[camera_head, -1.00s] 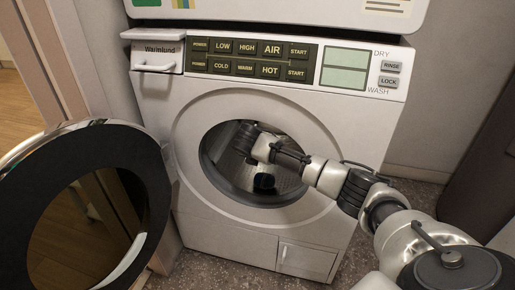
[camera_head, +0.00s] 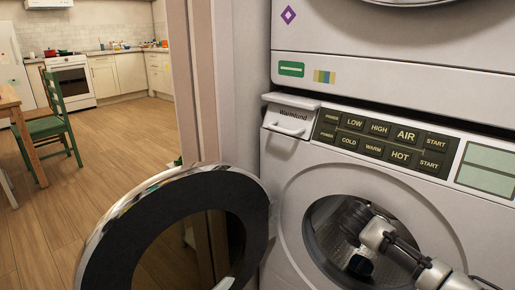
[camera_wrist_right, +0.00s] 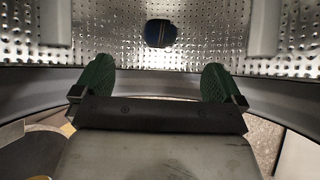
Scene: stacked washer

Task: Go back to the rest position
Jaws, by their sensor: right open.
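My right arm reaches into the open drum (camera_head: 338,243) of the lower washer (camera_head: 290,172). The right gripper (camera_head: 350,218) is inside the drum opening. In the right wrist view its two green fingers (camera_wrist_right: 157,80) are wide apart with nothing between them. A small dark blue item (camera_head: 360,265) lies in the drum, apart from the fingers; it also shows beyond them in the right wrist view (camera_wrist_right: 160,33). My left gripper is not in view.
The round washer door (camera_head: 120,220) stands open to the left of the opening. A dryer (camera_head: 400,60) is stacked above the control panel (camera_head: 385,145). The drum rim surrounds my right arm closely. Wooden floor (camera_head: 95,165) lies clear at left, with a green chair (camera_head: 45,130) further back.

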